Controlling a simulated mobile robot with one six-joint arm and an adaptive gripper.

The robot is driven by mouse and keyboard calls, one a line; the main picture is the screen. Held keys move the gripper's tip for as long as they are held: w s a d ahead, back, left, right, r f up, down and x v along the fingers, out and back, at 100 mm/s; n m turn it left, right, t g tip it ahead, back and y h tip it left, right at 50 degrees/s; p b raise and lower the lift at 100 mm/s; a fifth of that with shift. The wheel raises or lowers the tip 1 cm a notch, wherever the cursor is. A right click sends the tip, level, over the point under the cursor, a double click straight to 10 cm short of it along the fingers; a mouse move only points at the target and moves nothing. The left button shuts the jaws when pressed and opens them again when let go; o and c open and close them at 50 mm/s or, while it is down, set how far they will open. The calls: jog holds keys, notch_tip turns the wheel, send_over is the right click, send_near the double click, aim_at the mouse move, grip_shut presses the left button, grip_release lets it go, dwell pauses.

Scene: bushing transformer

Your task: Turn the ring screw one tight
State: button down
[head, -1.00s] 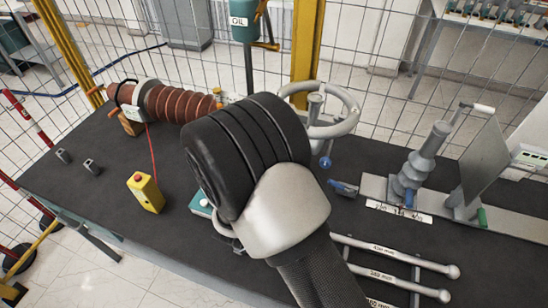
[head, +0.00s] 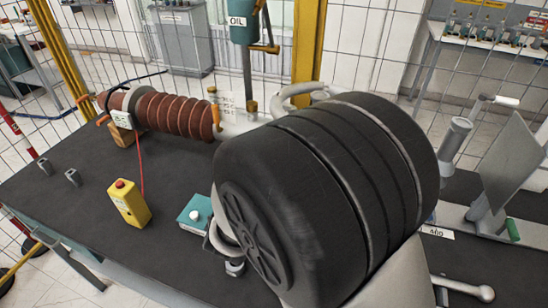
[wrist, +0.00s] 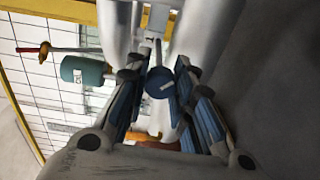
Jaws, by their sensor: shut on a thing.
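In the wrist view, a blue round-headed screw (wrist: 159,84), seemingly ring screw one, sits between the fingertips of my gripper (wrist: 157,78). The blue-padded fingers are closed in on it from both sides. Its far end is hidden. In the head view my own arm covers the screw and the gripper. Part of the light grey ring (head: 292,94) shows above my arm.
A brown ribbed bushing (head: 175,113) lies at the back left of the dark table (head: 75,222). A yellow box with a red button (head: 130,203) and a teal box (head: 196,213) stand left of my arm. Rods and a grey post (head: 455,140) stand right.

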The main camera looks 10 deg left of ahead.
jog(key=m, duration=0.5)
jog(key=shift+m, duration=0.4)
dwell(0.4)
jog(key=c, duration=1.3)
grip_release()
jog(key=shift+c, duration=0.2)
jog(key=s, duration=0.7)
jog(key=shift+s+a, duration=0.25)
jog(key=shift+a, duration=0.1)
